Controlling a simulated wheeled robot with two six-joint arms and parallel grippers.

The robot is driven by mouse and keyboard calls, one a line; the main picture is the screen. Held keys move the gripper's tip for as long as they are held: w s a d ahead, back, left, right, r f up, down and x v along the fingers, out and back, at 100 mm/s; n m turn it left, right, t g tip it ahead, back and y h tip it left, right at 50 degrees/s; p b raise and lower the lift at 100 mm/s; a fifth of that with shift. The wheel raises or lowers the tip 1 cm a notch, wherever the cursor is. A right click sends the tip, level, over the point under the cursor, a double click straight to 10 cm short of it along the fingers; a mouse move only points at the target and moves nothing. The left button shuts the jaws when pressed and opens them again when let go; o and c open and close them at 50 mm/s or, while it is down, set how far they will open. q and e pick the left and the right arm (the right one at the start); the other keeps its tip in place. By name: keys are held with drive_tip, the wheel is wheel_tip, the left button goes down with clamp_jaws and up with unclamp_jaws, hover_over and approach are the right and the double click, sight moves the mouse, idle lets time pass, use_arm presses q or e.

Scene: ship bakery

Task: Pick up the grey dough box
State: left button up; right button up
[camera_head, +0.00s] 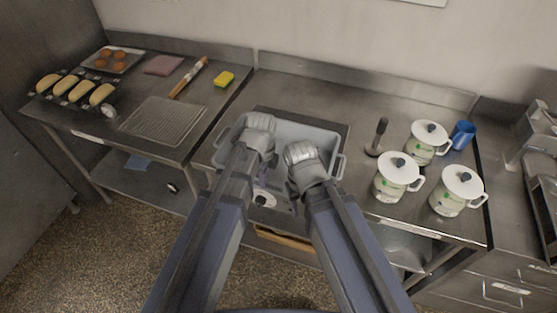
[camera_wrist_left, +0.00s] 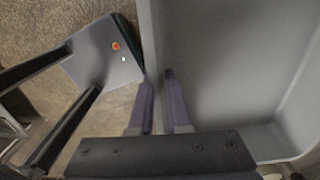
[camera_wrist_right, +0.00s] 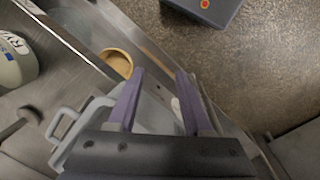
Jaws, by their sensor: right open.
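The grey dough box (camera_head: 297,130) is an open tub with handles at its left and right ends. It sits on the steel counter, its near side partly hidden by my arms. My left gripper (camera_head: 254,150) is over its near left part. In the left wrist view, the box wall (camera_wrist_left: 151,40) runs between the left fingers (camera_wrist_left: 158,76), which close on it. My right gripper (camera_head: 306,168) is at the near right part of the box. In the right wrist view, its fingers (camera_wrist_right: 160,75) are apart near the box, and a box handle (camera_wrist_right: 62,125) shows beside them.
White lidded jars (camera_head: 398,172) and a blue cup (camera_head: 462,135) stand right of the box, with a dark-handled tool (camera_head: 378,138) between. On the left counter are a wire rack (camera_head: 163,120), loaves (camera_head: 75,90), a rolling pin (camera_head: 188,78) and a yellow sponge (camera_head: 224,79).

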use_arm(q)
clamp_jaws()
idle(0.9)
drive_tip(key=shift+r, duration=0.1)
